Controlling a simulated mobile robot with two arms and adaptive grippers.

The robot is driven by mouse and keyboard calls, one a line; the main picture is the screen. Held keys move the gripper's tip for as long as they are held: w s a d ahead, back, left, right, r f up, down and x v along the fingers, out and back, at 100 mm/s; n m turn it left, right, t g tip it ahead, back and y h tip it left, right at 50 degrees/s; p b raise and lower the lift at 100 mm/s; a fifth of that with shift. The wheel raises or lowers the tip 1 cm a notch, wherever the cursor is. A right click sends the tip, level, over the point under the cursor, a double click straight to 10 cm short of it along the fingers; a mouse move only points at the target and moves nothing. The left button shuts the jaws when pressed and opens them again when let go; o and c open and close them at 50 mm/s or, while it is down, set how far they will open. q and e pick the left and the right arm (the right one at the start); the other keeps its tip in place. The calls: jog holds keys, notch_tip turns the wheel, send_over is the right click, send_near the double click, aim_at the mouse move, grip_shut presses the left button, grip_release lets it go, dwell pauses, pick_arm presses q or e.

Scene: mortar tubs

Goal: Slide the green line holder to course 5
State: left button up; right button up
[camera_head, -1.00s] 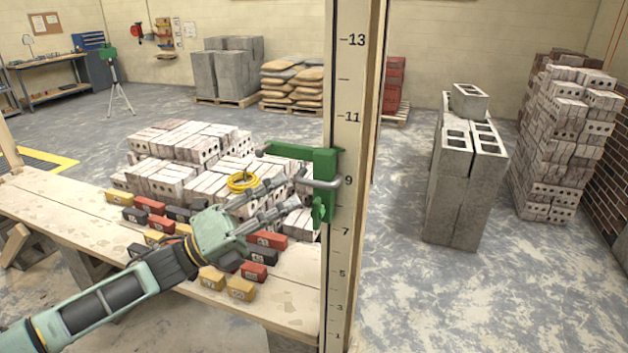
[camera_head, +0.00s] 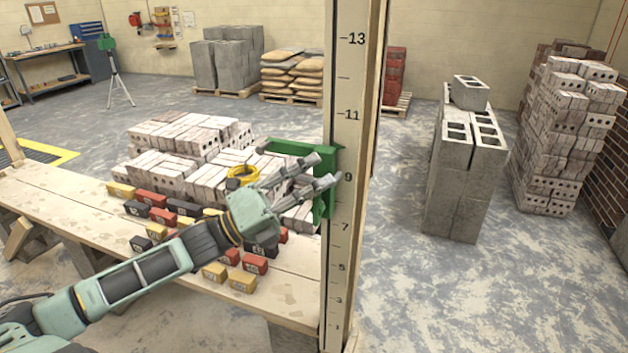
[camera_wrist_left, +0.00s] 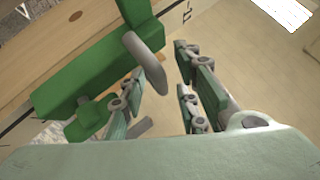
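The green line holder (camera_head: 325,204) sits on the numbered pole (camera_head: 341,90), its body beside the marks from just above 9 down to near 7. Its green bar reaches left from its top. My left gripper (camera_head: 329,170) is in front of the holder, fingers pointing right toward the pole, and covers much of it. In the left wrist view the holder (camera_wrist_left: 75,75) lies left of the spread fingers. Its grey handle (camera_wrist_left: 146,55) reaches toward the gap between the fingertips (camera_wrist_left: 163,62). The fingers are open and not closed on the handle. My right gripper is not in view.
A plank bench (camera_head: 285,285) with several coloured blocks (camera_head: 255,263) lies left of the pole. White bricks (camera_head: 190,150) and a yellow line coil (camera_head: 240,176) are behind it. Grey concrete blocks (camera_head: 460,185) stand right of the pole, with free floor in front.

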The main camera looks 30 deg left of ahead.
pick_arm(q)
grip_shut()
dwell(0.3)
